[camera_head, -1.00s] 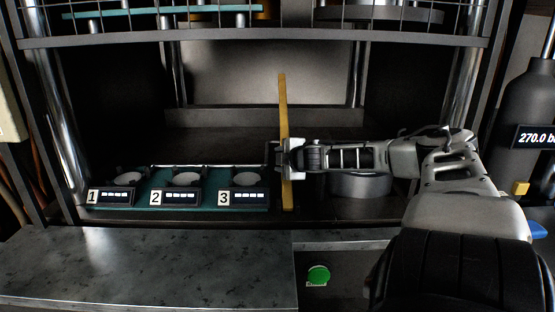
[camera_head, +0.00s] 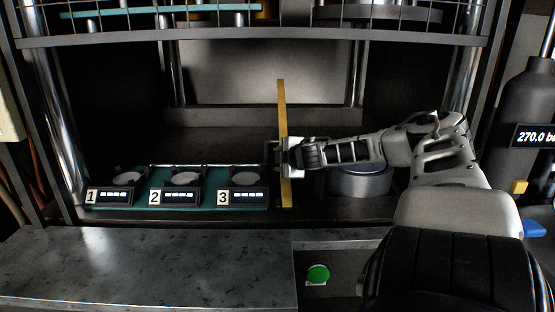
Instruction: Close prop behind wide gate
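The prop (camera_head: 283,110) is a long, thin yellow bar standing nearly upright in the middle of the opening, leaning slightly. Its lower end is by the front sill, right of the teal tray. My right gripper (camera_head: 277,155) reaches in from the right and appears closed around the bar at mid-height, hiding part of it. The fingertips show just left of the bar. The gate (camera_head: 250,40), a dark frame with a wire grid, spans the top of the view above the opening. My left gripper is out of view.
A teal tray (camera_head: 143,198) with round pads and labels 1, 2 and 3 lies left of the bar. A grey round block (camera_head: 361,181) sits behind my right arm. A green button (camera_head: 317,274) is on the front panel. A dark cylinder (camera_head: 528,105) stands far right.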

